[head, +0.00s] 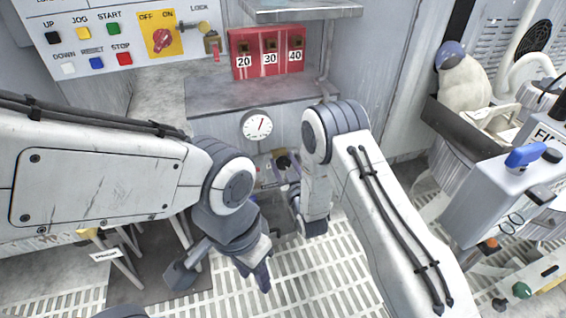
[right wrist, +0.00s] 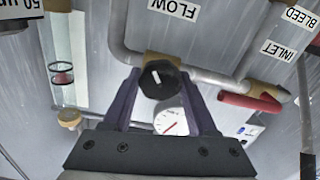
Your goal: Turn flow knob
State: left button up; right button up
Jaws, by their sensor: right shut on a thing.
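The flow knob (right wrist: 158,80) is black and round with a white pointer mark. It sits on a pipe fitting below the upside-down FLOW label (right wrist: 174,8) in the right wrist view. My right gripper (right wrist: 158,76) has its two dark fingers on either side of the knob and is shut on it. In the head view the knob (head: 283,161) is small and partly hidden by my right gripper (head: 284,168). My left gripper (head: 258,272) hangs low over the floor grating, away from the knob; its jaw opening cannot be made out.
A round white gauge (head: 257,125) with a red needle is near the knob. A red-handled valve (right wrist: 250,103) and a clear flow tube (right wrist: 63,60) flank it in the wrist view. A red lock box (head: 268,52) and a button panel (head: 105,40) are above.

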jog(key=m+p, duration=0.2)
jog(key=m, duration=0.1)
jog(key=shift+d, duration=0.1)
jog(key=shift+m+p, duration=0.85)
jog(key=shift+m, duration=0.65)
jog(key=shift+f, duration=0.1)
jog(key=o, duration=1.4)
